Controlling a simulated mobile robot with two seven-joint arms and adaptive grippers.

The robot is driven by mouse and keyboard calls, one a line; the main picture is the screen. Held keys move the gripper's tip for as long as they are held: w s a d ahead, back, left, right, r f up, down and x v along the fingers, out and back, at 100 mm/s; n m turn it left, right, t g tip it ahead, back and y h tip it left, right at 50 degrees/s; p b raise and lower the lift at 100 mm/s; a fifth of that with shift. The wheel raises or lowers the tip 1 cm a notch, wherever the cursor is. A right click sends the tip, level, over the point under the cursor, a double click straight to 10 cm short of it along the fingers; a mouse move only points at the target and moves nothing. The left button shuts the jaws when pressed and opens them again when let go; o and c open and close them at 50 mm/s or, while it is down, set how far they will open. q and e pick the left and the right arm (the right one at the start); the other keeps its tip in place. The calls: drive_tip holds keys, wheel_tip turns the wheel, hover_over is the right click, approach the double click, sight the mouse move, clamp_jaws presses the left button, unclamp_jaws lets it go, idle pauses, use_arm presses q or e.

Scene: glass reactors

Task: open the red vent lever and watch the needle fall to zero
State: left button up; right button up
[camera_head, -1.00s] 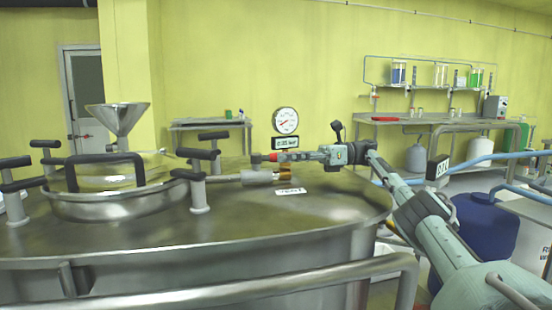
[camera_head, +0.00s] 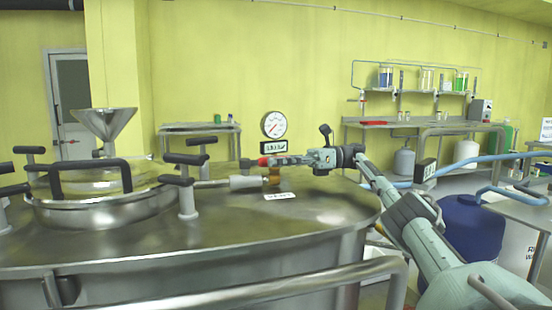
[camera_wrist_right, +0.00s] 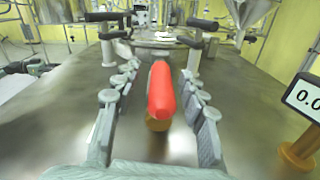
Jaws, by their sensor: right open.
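The red vent lever (camera_head: 263,161) sits on a brass valve (camera_head: 274,176) on the steel reactor lid (camera_head: 235,215). In the right wrist view the lever (camera_wrist_right: 161,92) lies between the two fingers of my right gripper (camera_wrist_right: 158,95), with a visible gap on each side. My right gripper (camera_head: 284,160) is open around it. The round gauge (camera_head: 274,125) stands behind; its red needle slants toward the lower left, its scale too small to read. The display box (camera_head: 275,147) below it also shows at the wrist view's right edge (camera_wrist_right: 303,97), cut off after "0.0". My left gripper is out of view.
Black-handled clamps (camera_head: 186,168) and a round hatch with a steel funnel (camera_head: 105,122) stand left on the lid. A steel rail (camera_head: 230,292) runs in front. A shelf bench (camera_head: 400,124) and a blue drum (camera_head: 472,228) stand right.

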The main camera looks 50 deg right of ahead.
wheel_tip(320, 180, up, 10)
idle(0.5)
idle(0.5)
